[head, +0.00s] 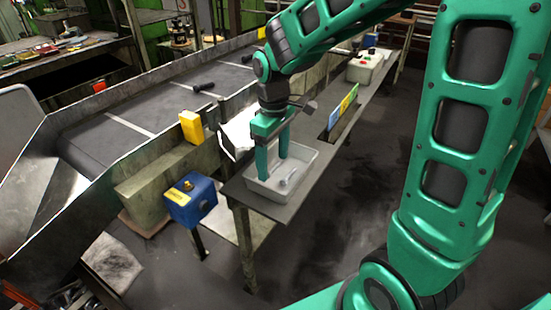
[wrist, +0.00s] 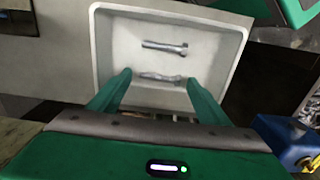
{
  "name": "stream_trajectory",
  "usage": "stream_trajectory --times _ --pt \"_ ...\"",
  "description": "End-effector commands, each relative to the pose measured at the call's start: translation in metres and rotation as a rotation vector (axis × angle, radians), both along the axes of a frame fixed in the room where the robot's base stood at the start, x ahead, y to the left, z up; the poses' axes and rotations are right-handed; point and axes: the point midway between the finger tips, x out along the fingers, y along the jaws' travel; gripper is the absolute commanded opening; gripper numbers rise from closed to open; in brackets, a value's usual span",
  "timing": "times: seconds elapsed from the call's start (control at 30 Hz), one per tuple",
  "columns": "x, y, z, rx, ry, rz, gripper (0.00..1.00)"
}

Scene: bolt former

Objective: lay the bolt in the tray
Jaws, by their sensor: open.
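The grey-white tray (head: 268,195) stands on a narrow dark shelf in the head view, and its rim shows in the wrist view (wrist: 95,50). Two metal bolts lie inside it in the wrist view. One bolt (wrist: 165,47) lies near the middle of the floor; the other bolt (wrist: 160,78) lies nearer my gripper. My gripper (head: 273,167) points down over the tray with its fingers apart and nothing held between them. In the wrist view the nearer bolt shows between the fingertips (wrist: 159,78); I cannot tell whether they touch it.
A blue box (head: 190,200) stands left of the tray. A yellow block (head: 190,127) sits on the conveyor's edge. Colored panels (head: 351,90) and a pale control box (head: 367,66) are along the shelf.

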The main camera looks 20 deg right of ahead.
Motion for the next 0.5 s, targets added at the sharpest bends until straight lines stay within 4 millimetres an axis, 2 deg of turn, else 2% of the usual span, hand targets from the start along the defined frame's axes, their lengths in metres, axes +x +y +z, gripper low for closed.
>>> stream_trajectory --times 0.17,0.5 --pt "0.001 0.0 0.024 0.001 -0.004 0.0 0.71" --pt "0.001 -0.001 0.093 0.001 -0.004 -0.002 0.71"
